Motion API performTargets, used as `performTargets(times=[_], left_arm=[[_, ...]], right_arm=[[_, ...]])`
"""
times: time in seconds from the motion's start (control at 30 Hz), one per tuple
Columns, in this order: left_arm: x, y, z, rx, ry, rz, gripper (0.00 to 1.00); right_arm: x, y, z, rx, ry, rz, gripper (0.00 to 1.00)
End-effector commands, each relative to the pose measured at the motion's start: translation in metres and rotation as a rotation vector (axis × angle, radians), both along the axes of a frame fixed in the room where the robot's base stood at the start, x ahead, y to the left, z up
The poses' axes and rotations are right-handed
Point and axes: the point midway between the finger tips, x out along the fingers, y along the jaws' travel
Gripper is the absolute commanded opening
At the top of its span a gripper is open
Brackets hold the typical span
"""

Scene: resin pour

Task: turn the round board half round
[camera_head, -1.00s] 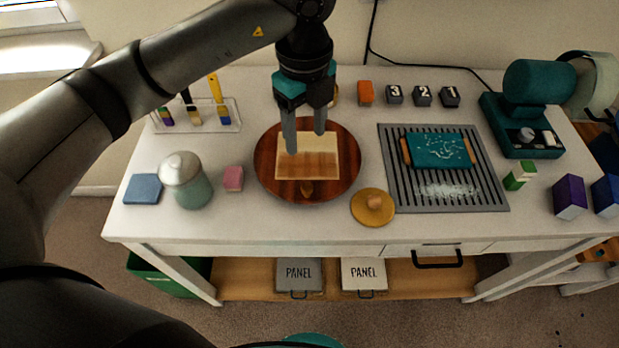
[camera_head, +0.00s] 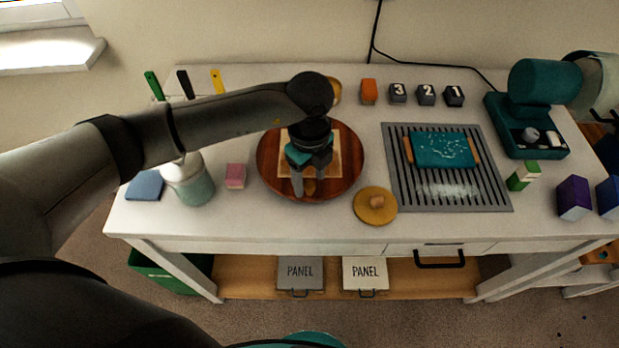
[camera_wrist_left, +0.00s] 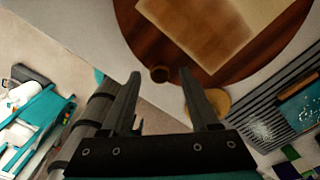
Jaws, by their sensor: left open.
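The round board (camera_head: 346,180) is a dark reddish-brown wooden disc on the white table, with a square pale-and-brown panel (camera_head: 330,152) lying on it. A small wooden knob (camera_head: 309,187) stands near the board's front edge. In the left wrist view the board (camera_wrist_left: 150,32) fills the top, and the knob (camera_wrist_left: 160,74) shows between my fingertips. My left gripper (camera_head: 307,190) is open and points down over the front part of the board, its fingers on either side of the knob's line of sight. Whether they touch it I cannot tell. My right gripper is not in view.
A round yellow lid (camera_head: 375,206) lies just right of the board's front. A pink block (camera_head: 235,177) and a jar (camera_head: 190,184) stand to the left. A grey ribbed rack (camera_head: 446,197) with a teal-covered piece (camera_head: 445,150) lies to the right. Numbered blocks stand behind.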

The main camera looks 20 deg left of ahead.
Motion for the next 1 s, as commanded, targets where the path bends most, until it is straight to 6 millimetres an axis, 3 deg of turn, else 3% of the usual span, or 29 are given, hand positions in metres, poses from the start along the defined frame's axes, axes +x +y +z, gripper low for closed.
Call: performTargets(times=[0.37, 0.9, 1.0], left_arm=[[-0.0003, -0.0003, -0.0070, -0.001, 0.000, -0.001, 0.61], [0.0000, -0.0001, -0.0065, 0.000, 0.000, 0.000, 0.02], [0.0000, -0.0001, -0.0064, 0.000, -0.001, 0.000, 0.00]], right_arm=[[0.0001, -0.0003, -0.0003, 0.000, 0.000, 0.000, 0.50], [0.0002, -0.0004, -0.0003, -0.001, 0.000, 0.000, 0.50], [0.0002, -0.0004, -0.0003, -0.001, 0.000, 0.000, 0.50]])
